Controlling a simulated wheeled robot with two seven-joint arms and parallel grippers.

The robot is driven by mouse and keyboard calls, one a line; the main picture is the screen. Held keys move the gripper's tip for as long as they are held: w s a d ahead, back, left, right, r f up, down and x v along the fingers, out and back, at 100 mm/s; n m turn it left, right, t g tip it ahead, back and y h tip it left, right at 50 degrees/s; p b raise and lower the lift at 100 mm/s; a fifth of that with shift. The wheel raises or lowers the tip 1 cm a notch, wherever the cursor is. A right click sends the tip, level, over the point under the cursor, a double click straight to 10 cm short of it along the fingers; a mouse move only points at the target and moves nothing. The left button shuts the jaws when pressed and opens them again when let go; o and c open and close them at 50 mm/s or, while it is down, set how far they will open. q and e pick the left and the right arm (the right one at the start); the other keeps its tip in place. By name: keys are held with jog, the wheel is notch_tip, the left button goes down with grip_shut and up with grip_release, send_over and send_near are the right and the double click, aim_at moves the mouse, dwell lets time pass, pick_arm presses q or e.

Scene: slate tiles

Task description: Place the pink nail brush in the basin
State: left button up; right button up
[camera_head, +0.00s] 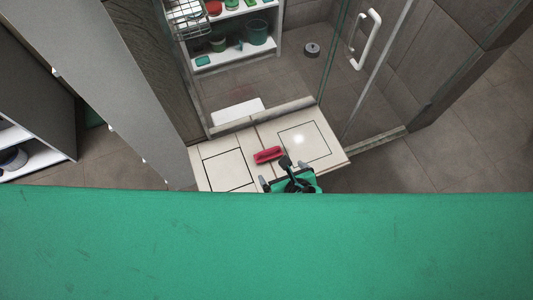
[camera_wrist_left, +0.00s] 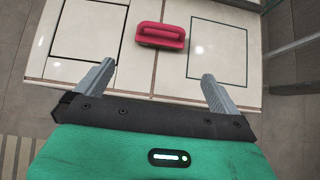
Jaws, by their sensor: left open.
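The pink nail brush (camera_head: 268,155), reddish-pink with a raised handle, lies on a pale tiled surface (camera_head: 226,150) between two dark-outlined squares. It also shows in the left wrist view (camera_wrist_left: 162,36), at the top middle. My left gripper (camera_head: 288,178) is just on the near side of the brush, apart from it. In the left wrist view its two grey fingers (camera_wrist_left: 158,72) are spread, with nothing between them. I cannot make out a basin in either view. My right gripper is not in view.
A glass door with a white handle (camera_head: 364,40) stands behind the surface. Beyond it are a white shelf unit (camera_head: 233,54) with green and red items, a wire basket (camera_head: 187,18) and a round dark object (camera_head: 312,49) on the floor. The outlined squares are bare.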

aim_at(269, 155)
pick_arm(q)
jog(key=x, duration=0.6)
jog(key=shift+w+a+f, duration=0.15)
jog(key=shift+w+f, duration=0.05)
jog(key=shift+w, duration=0.05)
jog(key=x, duration=0.1)
jog(key=p+x, duration=0.1)
jog(key=x, duration=0.3)
jog(key=shift+w+a+r+p, duration=0.15)
jog(key=shift+w+r+p, duration=0.1)
jog(key=shift+r+p, duration=0.05)
jog(key=shift+w+f, duration=0.1)
jog(key=shift+f, duration=0.1)
jog(key=c, duration=0.9)
jog(key=shift+r, duration=0.15)
